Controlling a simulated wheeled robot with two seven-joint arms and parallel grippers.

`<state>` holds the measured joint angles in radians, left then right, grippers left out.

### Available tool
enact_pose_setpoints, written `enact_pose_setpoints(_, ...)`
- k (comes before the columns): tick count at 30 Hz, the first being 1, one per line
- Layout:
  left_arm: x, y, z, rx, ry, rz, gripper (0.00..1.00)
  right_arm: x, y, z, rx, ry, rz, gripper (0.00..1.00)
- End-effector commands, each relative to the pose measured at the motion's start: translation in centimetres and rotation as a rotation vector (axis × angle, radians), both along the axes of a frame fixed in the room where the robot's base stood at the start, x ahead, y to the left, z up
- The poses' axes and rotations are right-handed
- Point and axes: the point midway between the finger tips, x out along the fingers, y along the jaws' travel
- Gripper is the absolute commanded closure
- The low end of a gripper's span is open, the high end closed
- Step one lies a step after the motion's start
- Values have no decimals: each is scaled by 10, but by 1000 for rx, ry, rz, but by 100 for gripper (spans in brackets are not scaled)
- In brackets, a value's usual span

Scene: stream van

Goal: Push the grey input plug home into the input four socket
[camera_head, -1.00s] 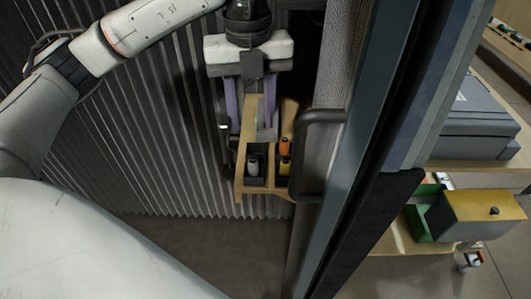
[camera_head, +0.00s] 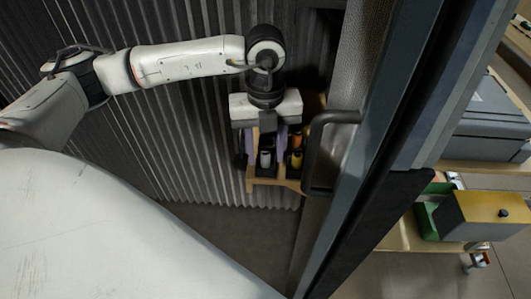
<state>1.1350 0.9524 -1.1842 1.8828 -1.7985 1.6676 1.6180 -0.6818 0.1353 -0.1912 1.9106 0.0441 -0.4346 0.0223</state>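A grey plug (camera_head: 265,159) stands upright in a dark seat at the front left of a small wooden holder (camera_head: 262,186). An orange plug (camera_head: 297,142) and a yellow plug (camera_head: 296,160) stand to its right. My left gripper (camera_head: 267,153) comes down from above over the holder. Its two purple fingers are apart, one to each side of the grey plug as seen from here; I cannot tell whether they touch it. The input four socket cannot be made out. The gripper body hides the back of the holder. My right gripper is out of view.
A dark handle (camera_head: 319,150) on the door edge (camera_head: 362,150) stands close to the right of the holder. A ribbed wall (camera_head: 180,150) lies behind and left. A yellow-topped box (camera_head: 482,212) and a grey case (camera_head: 490,125) are beyond the door, at right.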

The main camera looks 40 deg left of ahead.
Motion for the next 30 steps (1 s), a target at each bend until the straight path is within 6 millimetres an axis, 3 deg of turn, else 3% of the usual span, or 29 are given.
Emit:
enact_pose_setpoints(4, 0, 0, 0, 0, 0, 0, 60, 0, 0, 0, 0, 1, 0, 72)
enact_pose_setpoints(11, 0, 0, 0, 0, 0, 1, 99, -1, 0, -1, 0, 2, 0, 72)
enact_pose_setpoints(23, 0, 2, 3, 1, -2, 1, 100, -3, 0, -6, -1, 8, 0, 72)
enact_pose_setpoints(30, -1, 4, 31, 0, -6, -1, 100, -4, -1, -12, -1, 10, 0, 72)
